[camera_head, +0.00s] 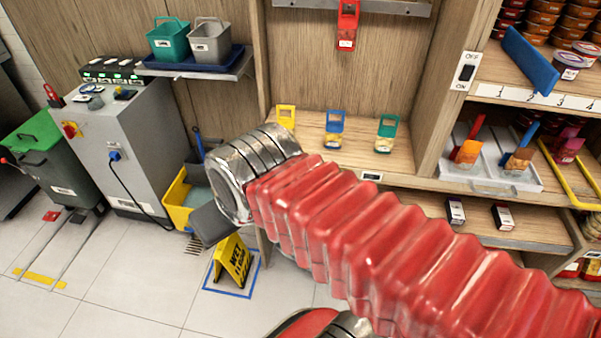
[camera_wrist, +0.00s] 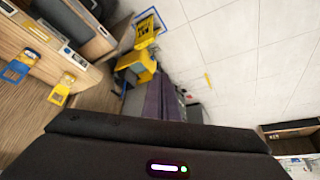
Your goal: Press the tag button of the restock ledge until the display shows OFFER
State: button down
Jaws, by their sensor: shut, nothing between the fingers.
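I cannot pick out a tag button; my arm covers part of the ledge front. My gripper (camera_wrist: 162,84) is shut and empty in the wrist view, pointing past the ledge towards the floor. Its dark end (camera_head: 207,225) shows left of the ledge in the head view.
A yellow wet-floor sign (camera_head: 233,262) stands on the floor below my gripper, with a yellow bucket (camera_head: 178,198) nearby. An OFF/ON switch (camera_head: 467,72) is on the right post. Open floor lies at left.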

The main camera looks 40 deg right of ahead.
jog(key=w+d+f+m+t+h, duration=0.2)
jog(key=w+d+f, duration=0.65)
jog(key=d, duration=0.35)
jog(key=w+d+f+m+t+h, duration=0.1)
jog(key=w+d+f+t, duration=0.1)
jog(key=w+d+f, duration=0.7)
jog(key=s+d+f+m+t+y, duration=0.1)
jog(key=s+d+f+m+t, duration=0.4)
jog(key=f, duration=0.5)
jog(key=shift+s+d+m+t, duration=0.4)
jog(key=shift+d+t, duration=0.25)
jog(key=shift+t, duration=0.15)
jog(key=shift+w+d, duration=0.1)
jog(key=shift+w, duration=0.05)
jog(key=w+d, duration=0.5)
jog(key=d, duration=0.1)
jog(key=shift+w+d, duration=0.15)
jog(key=shift+d, duration=0.2)
jog(key=shift+d, duration=0.1)
dwell(1.3)
